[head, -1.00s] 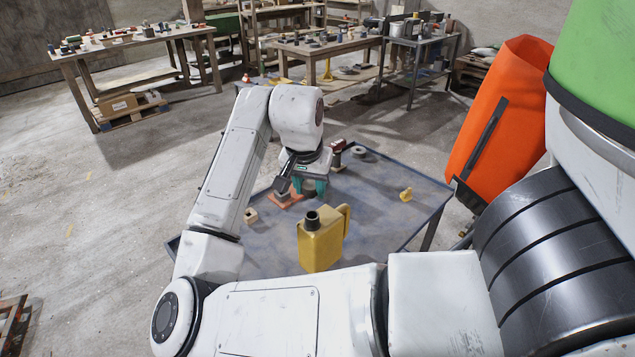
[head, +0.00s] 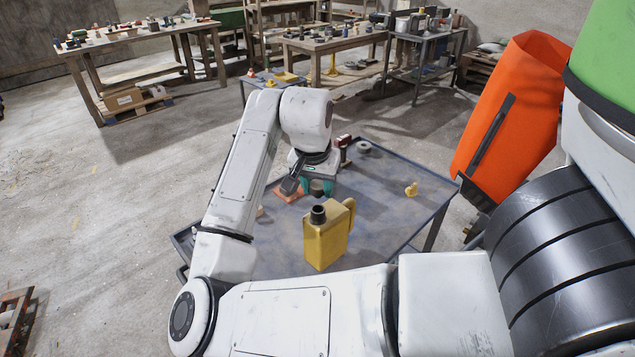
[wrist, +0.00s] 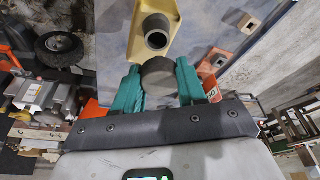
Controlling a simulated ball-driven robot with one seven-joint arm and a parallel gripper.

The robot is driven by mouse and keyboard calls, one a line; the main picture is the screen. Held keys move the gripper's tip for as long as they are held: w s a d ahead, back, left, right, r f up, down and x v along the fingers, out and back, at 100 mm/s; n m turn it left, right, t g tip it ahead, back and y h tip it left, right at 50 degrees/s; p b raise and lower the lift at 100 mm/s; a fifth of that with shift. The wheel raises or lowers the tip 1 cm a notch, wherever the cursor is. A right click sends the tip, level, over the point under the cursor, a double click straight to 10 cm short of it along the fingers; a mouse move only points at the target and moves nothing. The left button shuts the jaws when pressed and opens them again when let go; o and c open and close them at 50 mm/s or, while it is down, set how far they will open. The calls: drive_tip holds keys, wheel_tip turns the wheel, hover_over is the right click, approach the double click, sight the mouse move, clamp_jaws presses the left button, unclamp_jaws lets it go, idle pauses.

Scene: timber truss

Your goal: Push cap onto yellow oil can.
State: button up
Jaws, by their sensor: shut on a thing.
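The yellow oil can (head: 325,244) stands upright on the blue-grey table, with its dark open neck on top. In the wrist view the can (wrist: 135,38) is at the top, its neck opening just beyond the cap. My gripper (head: 316,187) is behind the can in the head view. In the wrist view its teal fingers (wrist: 157,80) are shut on a round dark grey cap (wrist: 157,73). The cap is apart from the can neck in the head view. The can hides little of the gripper, but the cap is hard to make out there.
The table (head: 385,215) also bears an orange piece (head: 288,194), a red-and-dark item (head: 344,148), a grey ring (head: 364,147) and a small yellow piece (head: 411,189). A large orange bag (head: 512,110) stands at the right. The table's right part is mostly clear.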

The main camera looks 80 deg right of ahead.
sight(318, 197)
drive_tip(key=shift+f+b, duration=0.8)
drive_tip(key=shift+f, duration=0.95)
drive_tip(key=shift+f+b, duration=0.3)
drive_tip(key=shift+f, duration=0.75)
drive_tip(key=o, duration=1.1)
drive_tip(key=shift+o, duration=0.2)
drive_tip(key=shift+r, duration=0.2)
drive_tip(key=shift+r+p, duration=2.9)
drive_tip(key=shift+p, duration=0.1)
